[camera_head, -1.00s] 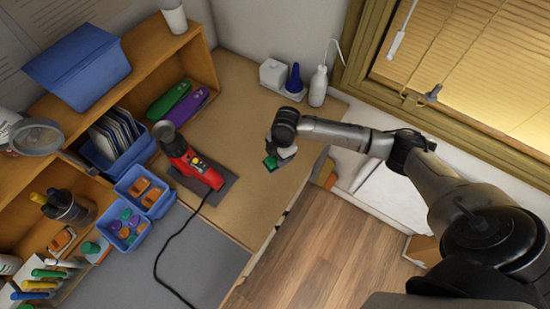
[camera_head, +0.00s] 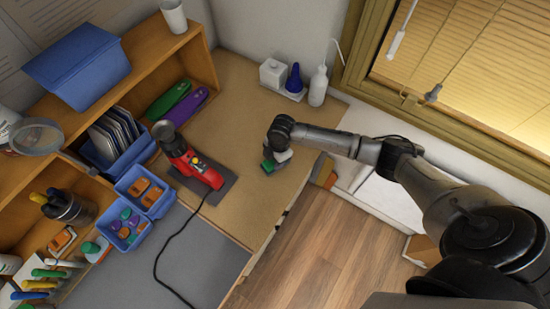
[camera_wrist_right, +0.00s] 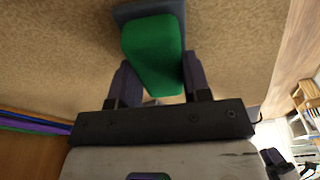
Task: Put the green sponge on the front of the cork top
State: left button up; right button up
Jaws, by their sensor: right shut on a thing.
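The green sponge (camera_head: 268,168) is in my right gripper (camera_head: 273,162), over the front part of the cork top (camera_head: 238,215), near its front edge. In the right wrist view, the sponge (camera_wrist_right: 153,55) has a bright green body and a dark grey-blue layer at its far end. My right gripper's two dark fingers (camera_wrist_right: 157,85) are shut on its sides. The speckled cork surface (camera_wrist_right: 60,50) lies behind it. I cannot tell whether the sponge touches the cork. My left gripper is not in view.
A red heat tool (camera_head: 190,165) stands on a dark pad left of the sponge, its black cable running forward. Green and purple insoles (camera_head: 175,103) lie by the shelf. The cork around the sponge is clear.

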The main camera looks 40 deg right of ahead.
jog(key=o, duration=0.9)
notch_tip(320, 180, up, 12)
jog(key=d, duration=0.2)
jog(key=s+a+f+m+t+y, duration=0.15)
jog(key=s+a+f+m, duration=0.35)
jog(key=s+a, duration=0.75)
jog(key=s+m+h, duration=0.1)
jog(key=s+m, duration=0.2)
jog(key=s, duration=0.1)
jog(key=s+d+m+t+h, duration=0.1)
jog(key=s+m, duration=0.2)
jog(key=s, duration=0.2)
jog(key=s+d+r+m+t+h, duration=0.1)
jog(key=s+m, duration=0.2)
jog(key=s, duration=0.2)
jog(key=shift+d, duration=0.1)
